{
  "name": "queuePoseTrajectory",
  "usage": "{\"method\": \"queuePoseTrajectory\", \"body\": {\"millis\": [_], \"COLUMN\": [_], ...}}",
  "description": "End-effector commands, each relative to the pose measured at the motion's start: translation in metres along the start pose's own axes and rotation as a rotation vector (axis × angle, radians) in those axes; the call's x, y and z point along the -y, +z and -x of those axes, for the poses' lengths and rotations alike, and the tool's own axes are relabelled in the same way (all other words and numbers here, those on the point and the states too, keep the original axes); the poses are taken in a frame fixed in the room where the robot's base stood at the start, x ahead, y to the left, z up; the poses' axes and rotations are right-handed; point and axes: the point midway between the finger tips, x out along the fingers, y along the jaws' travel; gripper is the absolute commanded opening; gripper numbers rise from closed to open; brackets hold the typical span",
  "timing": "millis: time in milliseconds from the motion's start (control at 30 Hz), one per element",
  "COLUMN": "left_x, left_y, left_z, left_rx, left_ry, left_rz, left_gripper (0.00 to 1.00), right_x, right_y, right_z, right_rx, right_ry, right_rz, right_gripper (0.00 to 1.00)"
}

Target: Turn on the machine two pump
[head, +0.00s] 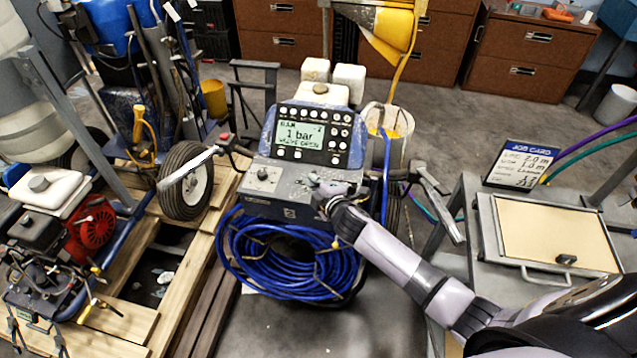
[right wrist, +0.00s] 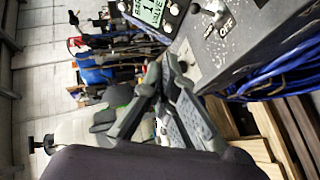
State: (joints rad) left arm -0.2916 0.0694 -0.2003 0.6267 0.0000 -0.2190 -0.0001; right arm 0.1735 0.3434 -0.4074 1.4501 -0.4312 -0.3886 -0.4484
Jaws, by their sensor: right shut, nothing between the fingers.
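The line striper machine has a dark control panel (head: 312,134) with a display reading "1 bar" and rows of buttons. Below it is a worn grey switch box (head: 264,187) with a knob (head: 263,174) at its left. My right gripper (head: 322,196) is at the right part of this box and hides what lies behind it. In the right wrist view its fingers (right wrist: 165,72) are shut and empty, beside the box. A metal toggle (right wrist: 214,9) with an "OFF" label shows there, to the right of the fingertips and apart from them. My left gripper is not in view.
A coiled blue hose (head: 290,262) hangs under the box. Handlebars stick out on both sides. A job card (head: 520,164) stands by a tan-topped case (head: 550,232) on the right bench. Another machine with a red engine (head: 92,228) is on the left by wooden pallets.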

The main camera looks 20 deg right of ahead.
Motion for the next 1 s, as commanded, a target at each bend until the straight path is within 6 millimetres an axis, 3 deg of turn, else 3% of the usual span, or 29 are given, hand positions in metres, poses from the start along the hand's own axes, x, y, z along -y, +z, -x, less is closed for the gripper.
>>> {"method": "queuePoseTrajectory", "body": {"millis": [300,867,1000], "left_x": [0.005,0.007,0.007], "left_y": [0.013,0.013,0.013], "left_z": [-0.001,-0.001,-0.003], "left_rx": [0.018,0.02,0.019], "left_ry": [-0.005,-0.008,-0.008], "left_rz": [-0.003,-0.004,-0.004], "left_gripper": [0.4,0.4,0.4], "right_x": [-0.004,-0.005,0.017], "right_y": [0.001,0.001,0.009], "right_z": [0.026,0.027,0.026], "right_rx": [0.001,0.0,0.015], "right_ry": [-0.001,-0.001,-0.034], "right_rz": [0.0,-0.001,-0.03], "right_gripper": [0.0,0.0,0.0]}}
